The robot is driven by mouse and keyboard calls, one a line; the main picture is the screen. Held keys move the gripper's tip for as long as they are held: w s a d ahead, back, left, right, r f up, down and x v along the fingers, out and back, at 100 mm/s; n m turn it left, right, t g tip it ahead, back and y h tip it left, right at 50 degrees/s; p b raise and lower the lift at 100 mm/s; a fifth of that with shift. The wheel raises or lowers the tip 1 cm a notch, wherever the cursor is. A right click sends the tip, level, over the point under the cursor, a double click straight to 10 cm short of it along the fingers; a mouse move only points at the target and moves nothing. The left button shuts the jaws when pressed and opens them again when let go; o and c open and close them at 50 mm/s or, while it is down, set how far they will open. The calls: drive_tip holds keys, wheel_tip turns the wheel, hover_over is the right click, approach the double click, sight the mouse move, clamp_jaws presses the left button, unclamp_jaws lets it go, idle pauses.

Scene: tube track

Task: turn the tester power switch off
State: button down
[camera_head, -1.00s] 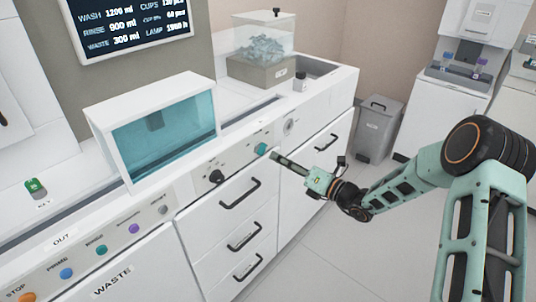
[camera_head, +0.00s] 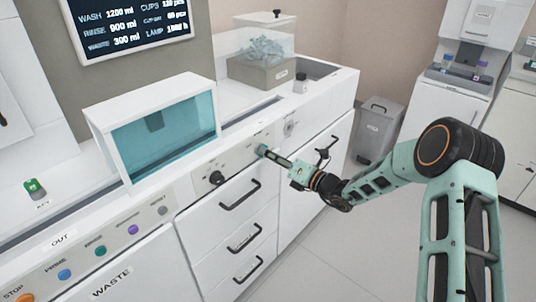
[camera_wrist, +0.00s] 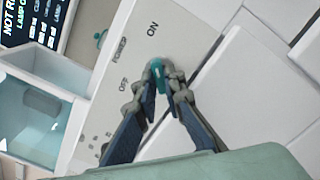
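The tester power switch is a teal knob (camera_wrist: 157,66) on the white front panel. In the wrist view it lies between printed OFF and ON marks, below the word POWER. In the head view the teal knob (camera_head: 262,150) is at the right part of the panel. My gripper (camera_wrist: 162,80) has its fingertips drawn together at the knob and partly covers it. The fingers look shut; whether they pinch the knob or only touch it is unclear. In the head view my gripper (camera_head: 268,153) reaches the knob from the right.
A black knob (camera_head: 216,178) is left of the switch on the panel. Drawers with black handles (camera_head: 240,195) are below. A teal-windowed box (camera_head: 165,135) stands on the counter. A grey bin (camera_head: 378,130) is behind my arm. The floor in front is clear.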

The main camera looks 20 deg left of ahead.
drive_tip(key=shift+n, duration=0.3)
drive_tip(key=n+b, duration=1.4)
drive_tip(key=n, duration=0.3)
drive_tip(key=shift+f+b, duration=0.15)
drive_tip(key=shift+b, duration=0.25)
drive_tip(key=shift+n, duration=0.3)
drive_tip(key=c, duration=2)
unclamp_jaws()
